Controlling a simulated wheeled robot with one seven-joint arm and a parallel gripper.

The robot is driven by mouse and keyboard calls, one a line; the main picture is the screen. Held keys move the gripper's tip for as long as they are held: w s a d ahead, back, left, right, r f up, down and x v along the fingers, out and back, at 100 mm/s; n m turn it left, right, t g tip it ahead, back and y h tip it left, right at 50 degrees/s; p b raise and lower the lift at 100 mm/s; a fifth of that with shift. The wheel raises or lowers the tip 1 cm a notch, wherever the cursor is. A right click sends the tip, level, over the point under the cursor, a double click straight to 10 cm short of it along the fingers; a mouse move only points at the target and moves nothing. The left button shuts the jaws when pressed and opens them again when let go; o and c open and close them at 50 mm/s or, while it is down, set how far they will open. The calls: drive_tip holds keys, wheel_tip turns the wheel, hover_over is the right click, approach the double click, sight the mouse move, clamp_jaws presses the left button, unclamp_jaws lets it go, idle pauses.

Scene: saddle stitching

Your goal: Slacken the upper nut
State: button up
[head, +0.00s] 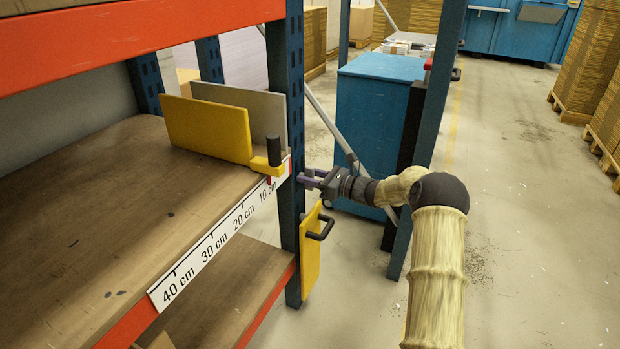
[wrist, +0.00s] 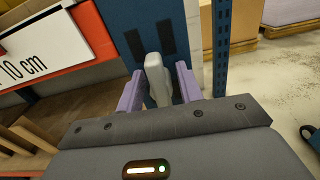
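My gripper (head: 308,178) is beside the blue upright post (head: 292,215) at the shelf's right end, its purple fingers pointing at the post. In the wrist view the gripper (wrist: 158,90) is open, with a light grey rounded piece (wrist: 156,78) standing upright between the fingers. A narrow gap shows on each side of it, and its lower end is hidden by the gripper body. It is in front of the blue post face (wrist: 140,22), which has dark slots. This may be the upper nut; I cannot tell. No other nut is clearly visible.
A yellow plate (head: 208,128) with a black handle (head: 273,151) stands on the wooden shelf above a ruler strip (head: 215,240). Another yellow plate (head: 310,260) with a black handle (head: 321,228) hangs below my gripper.

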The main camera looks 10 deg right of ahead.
drive_tip(key=shift+c, duration=0.5)
clamp_jaws()
